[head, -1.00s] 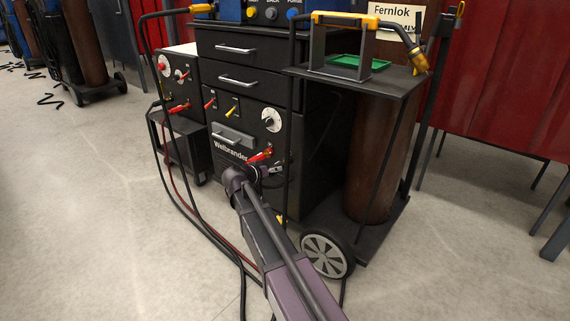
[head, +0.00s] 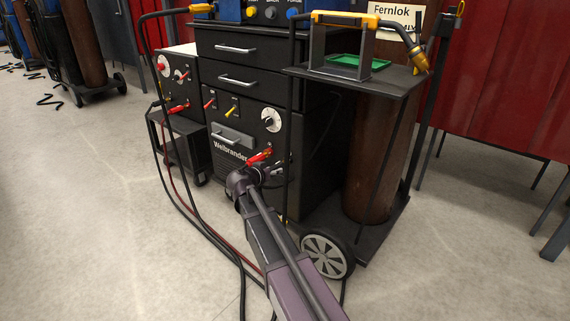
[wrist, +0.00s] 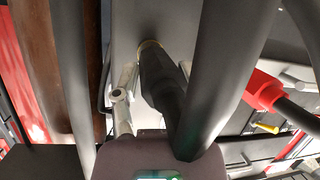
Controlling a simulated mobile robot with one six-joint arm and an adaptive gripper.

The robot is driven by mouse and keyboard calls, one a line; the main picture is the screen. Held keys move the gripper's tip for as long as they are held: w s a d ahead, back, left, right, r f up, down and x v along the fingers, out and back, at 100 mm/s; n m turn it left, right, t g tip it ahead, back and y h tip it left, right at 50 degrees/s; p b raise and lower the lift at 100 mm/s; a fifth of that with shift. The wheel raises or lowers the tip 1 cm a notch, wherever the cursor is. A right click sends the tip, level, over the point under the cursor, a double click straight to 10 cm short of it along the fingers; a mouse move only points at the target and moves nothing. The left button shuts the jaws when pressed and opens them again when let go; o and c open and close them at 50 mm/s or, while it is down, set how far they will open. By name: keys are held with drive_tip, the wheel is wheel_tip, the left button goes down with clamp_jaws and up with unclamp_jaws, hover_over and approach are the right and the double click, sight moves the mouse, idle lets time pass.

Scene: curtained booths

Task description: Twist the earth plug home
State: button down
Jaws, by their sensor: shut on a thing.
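In the head view my gripper (head: 266,173) is at the lower front of the black Welbrander welding machine (head: 280,155), and my wrist hides most of the plug.
A red plug (head: 260,156) is close above my gripper, and it also shows in the wrist view (wrist: 262,92). A cylinder trolley (head: 330,235) stands close on the right. Cables (head: 190,208) hang and trail on the left. Open floor (head: 80,210) lies at left.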

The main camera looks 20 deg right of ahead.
drive_tip(key=shift+d+m+t+b, duration=0.2)
drive_tip(key=shift+m+t+b, duration=0.25)
drive_tip(key=shift+m, duration=0.45)
drive_tip(key=shift+c, duration=1.5)
unclamp_jaws()
drive_tip(key=shift+r, duration=0.1)
drive_tip(key=shift+o, duration=1.3)
drive_tip(key=shift+a, duration=0.15)
